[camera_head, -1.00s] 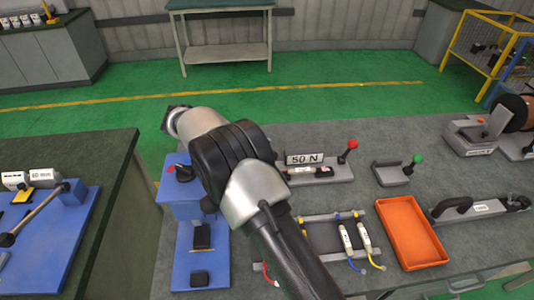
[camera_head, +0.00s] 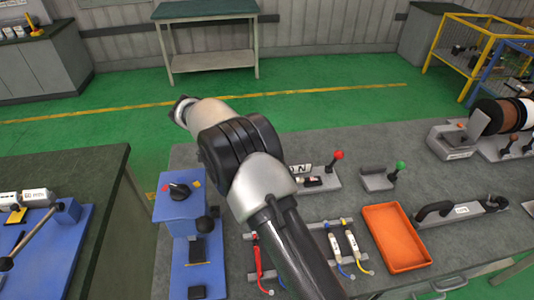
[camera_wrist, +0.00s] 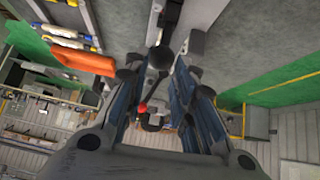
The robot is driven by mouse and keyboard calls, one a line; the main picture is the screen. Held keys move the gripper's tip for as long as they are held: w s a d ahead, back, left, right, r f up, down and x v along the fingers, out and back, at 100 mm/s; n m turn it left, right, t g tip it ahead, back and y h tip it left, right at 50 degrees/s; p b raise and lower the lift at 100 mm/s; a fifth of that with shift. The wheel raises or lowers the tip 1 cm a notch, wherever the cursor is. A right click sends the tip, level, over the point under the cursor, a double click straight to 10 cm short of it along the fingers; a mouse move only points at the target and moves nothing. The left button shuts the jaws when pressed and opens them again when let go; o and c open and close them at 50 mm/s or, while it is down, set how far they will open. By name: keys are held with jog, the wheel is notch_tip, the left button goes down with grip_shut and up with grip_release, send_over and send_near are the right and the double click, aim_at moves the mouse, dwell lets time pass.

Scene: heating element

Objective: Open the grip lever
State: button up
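My gripper (camera_wrist: 170,75) shows in the wrist view with its two blue-grey fingers apart. A black ball knob (camera_wrist: 160,58) on a dark rod appears between or just beyond the fingertips; I cannot tell whether they touch it. I cannot tell for sure which part is the grip lever. In the head view my arm crosses the middle and hides my gripper. A blue device (camera_head: 180,205) with a black dial and a black ball knob (camera_head: 207,225) stands left of my arm. A red-knobbed lever (camera_head: 337,156) and a green-knobbed lever (camera_head: 400,166) stand to the right.
An orange tray (camera_head: 372,212), cables (camera_head: 335,245) on a rack and a black handle on a grey block (camera_head: 460,210) lie on the grey bench. Spools (camera_head: 487,112) stand at the far right. A dark table (camera_head: 60,165) is at left. The far bench strip is bare.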

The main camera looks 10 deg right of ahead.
jog(key=d+r+y+p, duration=0.2)
jog(key=d+p, duration=0.1)
jog(key=d+n+y+p, duration=0.1)
jog(key=d, duration=0.1)
jog(key=shift+d+r+g+y+p, duration=0.1)
jog(key=shift+r+g+y+p, duration=0.2)
jog(key=shift+r+p, duration=0.1)
jog(key=shift+c, duration=1.2)
jog(key=d+r+y+p, duration=0.1)
jog(key=p, duration=0.1)
jog(key=d+r+y+p, duration=0.1)
jog(key=d, duration=0.1)
jog(key=d+r+t+y+p, duration=0.1)
jog(key=d+y+p, duration=0.1)
jog(key=shift+w+r+n+p, duration=0.25)
jog(key=shift+n+p, duration=0.05)
jog(key=shift+n, duration=0.1)
grip_shut()
notch_tip(320, 180, down, 10)
jog(key=b, duration=0.1)
jog(key=a, duration=0.1)
jog(key=a+r, duration=0.1)
jog(key=a, duration=0.1)
jog(key=shift+a, duration=0.15)
